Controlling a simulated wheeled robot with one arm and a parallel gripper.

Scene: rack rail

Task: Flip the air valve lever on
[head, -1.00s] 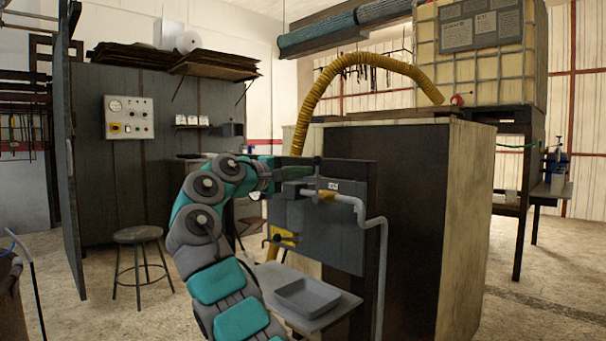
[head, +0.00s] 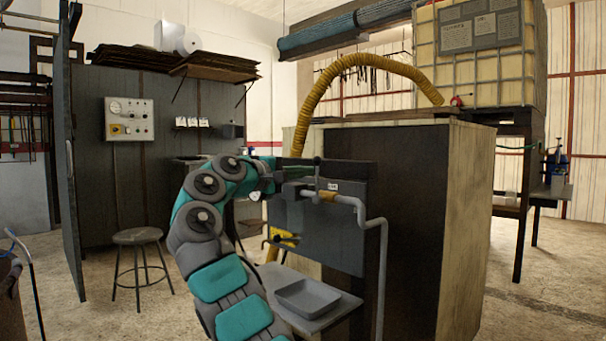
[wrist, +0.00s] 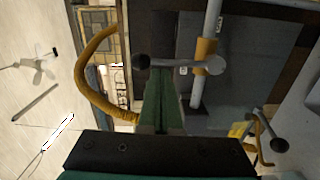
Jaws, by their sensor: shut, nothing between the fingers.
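A grey pipe (head: 345,199) with a yellow collar (head: 327,195) runs along a dark panel (head: 350,237). A grey lever with a dark ball end (head: 317,172) stands upright from the pipe, square to it. In the wrist view this lever (wrist: 172,63) lies across the picture, from its ball at left to the yellow collar. My gripper (wrist: 163,78) is shut and empty, its green fingers pointing at the lever. They overlap it in the picture; I cannot tell whether they touch. In the head view my gripper (head: 277,178) is just left of the lever.
A second ball-ended lever (wrist: 279,145) with a yellow part is lower on the panel; the yellow part (head: 284,238) also shows in the head view. A grey tray (head: 305,298) sits on a shelf below. A stool (head: 138,238) stands on open floor at left.

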